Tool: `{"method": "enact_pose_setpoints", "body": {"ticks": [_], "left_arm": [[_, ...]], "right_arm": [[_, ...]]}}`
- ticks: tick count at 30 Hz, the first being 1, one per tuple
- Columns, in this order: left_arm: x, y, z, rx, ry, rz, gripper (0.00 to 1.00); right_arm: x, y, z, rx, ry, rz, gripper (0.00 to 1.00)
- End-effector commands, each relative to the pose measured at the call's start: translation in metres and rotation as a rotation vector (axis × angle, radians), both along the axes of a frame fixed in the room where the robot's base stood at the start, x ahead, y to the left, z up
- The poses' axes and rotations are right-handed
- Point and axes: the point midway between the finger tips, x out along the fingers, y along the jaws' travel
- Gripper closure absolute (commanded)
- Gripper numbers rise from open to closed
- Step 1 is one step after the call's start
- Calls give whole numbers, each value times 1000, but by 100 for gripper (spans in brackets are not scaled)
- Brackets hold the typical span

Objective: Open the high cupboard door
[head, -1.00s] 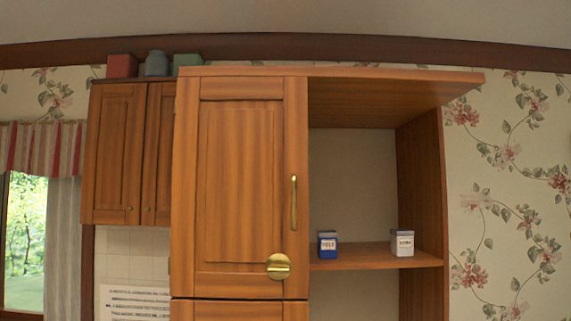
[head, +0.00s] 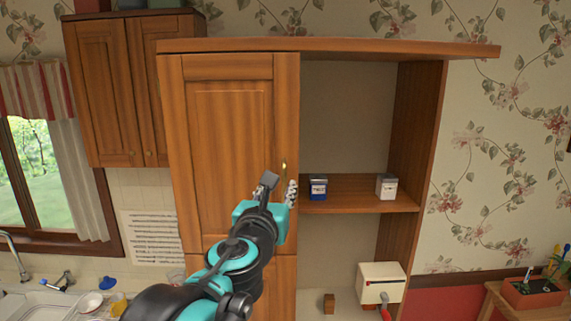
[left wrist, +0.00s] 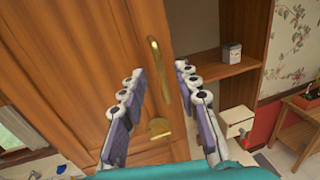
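The high cupboard door (head: 228,130) is wooden with a framed panel and is shut. It fills the left of the left wrist view (left wrist: 75,60). Its upright brass handle (left wrist: 157,62) is near the door's right edge; in the head view only a bit of it (head: 284,165) shows above my gripper. My left gripper (head: 279,186) is raised in front of the door's lower right part. In the left wrist view its fingers (left wrist: 159,72) are open and empty, with the handle's lower end seen between the tips. I cannot tell whether they touch it. My right gripper is out of view.
A round brass fitting (left wrist: 158,128) is below the handle. Right of the door is an open shelf (head: 350,204) with a blue tin (head: 318,188) and a white tin (head: 386,186). A white box (head: 381,282) is below. A sink (head: 40,306) is at lower left.

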Motion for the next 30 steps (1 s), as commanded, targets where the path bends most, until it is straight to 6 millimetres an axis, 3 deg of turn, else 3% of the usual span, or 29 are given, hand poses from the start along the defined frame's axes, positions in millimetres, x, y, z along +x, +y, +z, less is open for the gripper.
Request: {"method": "enact_pose_setpoints", "body": {"ticks": [12,23,24,27,30], "left_arm": [[61,-11,0,-5,2,2,68],[70,-13,-2,-6,2,3,68],[70,-13,-2,-6,2,3,71],[70,-13,-2,-6,2,3,98],[70,-13,-2,-7,2,3,100]], "right_arm": [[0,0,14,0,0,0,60],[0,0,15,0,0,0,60],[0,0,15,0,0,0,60],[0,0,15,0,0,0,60],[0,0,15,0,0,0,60]]}}
